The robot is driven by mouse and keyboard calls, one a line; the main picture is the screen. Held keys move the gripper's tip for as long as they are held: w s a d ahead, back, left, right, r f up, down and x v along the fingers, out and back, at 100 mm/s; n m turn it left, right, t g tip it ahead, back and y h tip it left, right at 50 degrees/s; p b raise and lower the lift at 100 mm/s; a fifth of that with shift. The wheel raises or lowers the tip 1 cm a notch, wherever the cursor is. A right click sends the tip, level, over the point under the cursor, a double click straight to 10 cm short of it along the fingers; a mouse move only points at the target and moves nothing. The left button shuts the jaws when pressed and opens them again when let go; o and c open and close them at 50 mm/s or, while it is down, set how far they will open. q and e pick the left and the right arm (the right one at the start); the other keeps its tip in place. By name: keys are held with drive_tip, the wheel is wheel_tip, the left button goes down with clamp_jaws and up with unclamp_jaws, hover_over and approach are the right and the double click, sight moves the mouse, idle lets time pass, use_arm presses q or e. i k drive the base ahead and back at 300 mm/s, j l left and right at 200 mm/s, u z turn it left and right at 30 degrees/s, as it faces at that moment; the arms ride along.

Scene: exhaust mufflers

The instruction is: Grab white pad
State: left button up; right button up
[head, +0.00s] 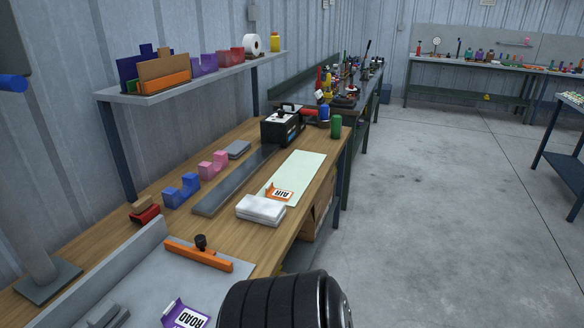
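A white pad (261,209), looking like a thick folded stack of cloth, lies flat on the wooden workbench (215,230), close to its front right edge. It is fully visible, with nothing on top of it. It lies just in front of a pale green mat (305,168) and an orange-and-white "AIR" label piece (279,192). I see neither of my grippers in the head view, so nothing is seen touching the pad.
A long grey bar (236,180) lies left of the pad. Blue (182,190) and pink (213,165) holders stand behind it. An orange bar with a black knob (198,255) lies nearer. A large black ribbed cylinder (275,302) fills the bottom middle. Open floor (430,200) lies right.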

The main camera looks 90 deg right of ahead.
sight(258, 210)
drive_tip(key=z, duration=2.55)
drive_tip(key=i+l+z, duration=0.2)
drive_tip(key=z, duration=0.2)
drive_tip(key=i+z, duration=0.45)
drive_tip(key=k+l, duration=0.05)
drive_tip(key=k, duration=0.05)
